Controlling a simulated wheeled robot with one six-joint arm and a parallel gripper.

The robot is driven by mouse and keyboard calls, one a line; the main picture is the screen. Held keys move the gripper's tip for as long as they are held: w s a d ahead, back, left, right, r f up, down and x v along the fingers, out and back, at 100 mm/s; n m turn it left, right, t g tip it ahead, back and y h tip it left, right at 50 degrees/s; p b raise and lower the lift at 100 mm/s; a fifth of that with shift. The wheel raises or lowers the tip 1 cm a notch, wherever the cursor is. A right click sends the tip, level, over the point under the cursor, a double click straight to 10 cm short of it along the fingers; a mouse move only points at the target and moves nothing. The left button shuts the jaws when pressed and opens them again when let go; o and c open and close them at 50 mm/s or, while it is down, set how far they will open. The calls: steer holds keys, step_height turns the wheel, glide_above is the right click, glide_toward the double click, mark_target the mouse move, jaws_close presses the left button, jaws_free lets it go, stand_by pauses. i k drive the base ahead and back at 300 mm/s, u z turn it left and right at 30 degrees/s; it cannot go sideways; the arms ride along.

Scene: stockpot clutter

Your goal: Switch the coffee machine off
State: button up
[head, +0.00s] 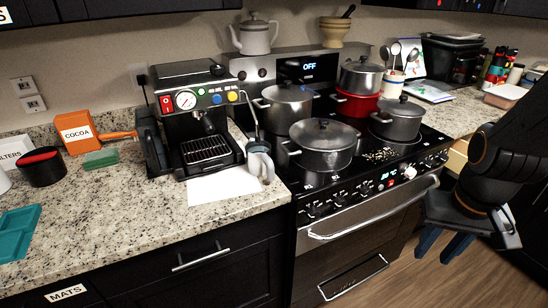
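The coffee machine (212,86) is black and stands on the left granite counter, beside the stove. The switch's position is too small to tell. A steam wand hangs at the machine's right side above a grey mug (260,162). My gripper (507,238) is at the far right, low in front of the stove and far from the machine.
Several pots crowd the stove (380,153), including a large lidded pot (323,146). White paper (223,186) lies before the machine. An orange cocoa box (80,133) and green sponge (101,159) are to its left. Floor is clear front right.

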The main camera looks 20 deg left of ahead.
mark_target(166, 101)
steer(key=k, duration=0.75)
steer(key=u, duration=1.3)
steer(key=i, duration=0.65)
steer(key=z, duration=0.5)
